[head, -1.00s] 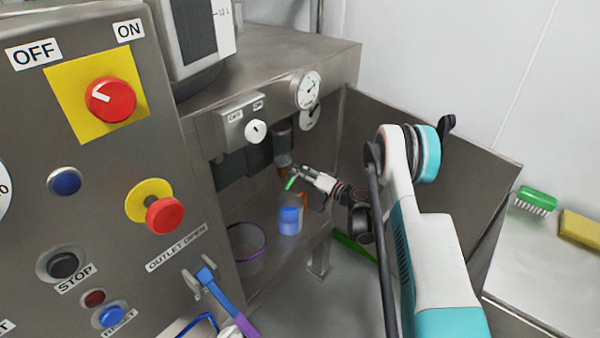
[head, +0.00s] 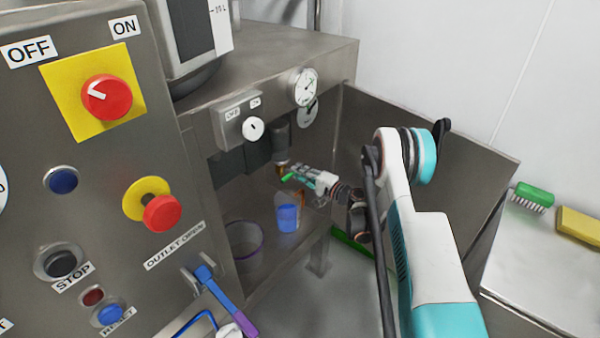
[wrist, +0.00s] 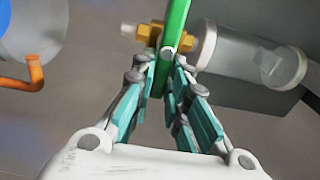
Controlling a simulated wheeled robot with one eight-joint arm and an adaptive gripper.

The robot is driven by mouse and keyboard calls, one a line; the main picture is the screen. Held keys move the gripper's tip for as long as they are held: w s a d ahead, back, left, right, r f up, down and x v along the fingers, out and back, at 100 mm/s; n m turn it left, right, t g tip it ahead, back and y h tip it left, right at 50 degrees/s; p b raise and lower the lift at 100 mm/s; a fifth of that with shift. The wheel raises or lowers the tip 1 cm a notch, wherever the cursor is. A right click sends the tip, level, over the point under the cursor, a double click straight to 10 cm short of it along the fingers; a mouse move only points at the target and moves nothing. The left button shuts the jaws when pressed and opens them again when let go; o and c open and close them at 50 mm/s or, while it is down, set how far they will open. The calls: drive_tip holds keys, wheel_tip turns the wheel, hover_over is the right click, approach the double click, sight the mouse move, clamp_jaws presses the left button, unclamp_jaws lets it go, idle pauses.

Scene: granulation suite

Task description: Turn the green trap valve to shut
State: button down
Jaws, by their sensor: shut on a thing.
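The green trap valve lever (wrist: 176,38) runs up between my fingers in the wrist view. My gripper (wrist: 168,88) is shut on the lever, with a finger on each side. In the head view my gripper (head: 295,172) reaches in from the right under the steel housing, and a small green end of the lever (head: 287,178) shows at its tips. The rest of the valve is small and partly hidden by my fingers there.
A blue-filled clear vessel (head: 288,217) stands just below my gripper, and a purple-rimmed clear container (head: 245,240) stands to its left. A gauge (head: 304,87) and a white knob (head: 253,128) are above. A steel side panel (head: 425,150) stands behind my arm.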

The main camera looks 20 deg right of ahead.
drive_tip(key=shift+s+f, duration=0.1)
idle(0.3)
drive_tip(key=c, duration=1.6)
unclamp_jaws()
drive_tip(key=v, duration=0.7)
drive_tip(key=shift+s+d, duration=0.1)
drive_tip(key=shift+d, duration=0.05)
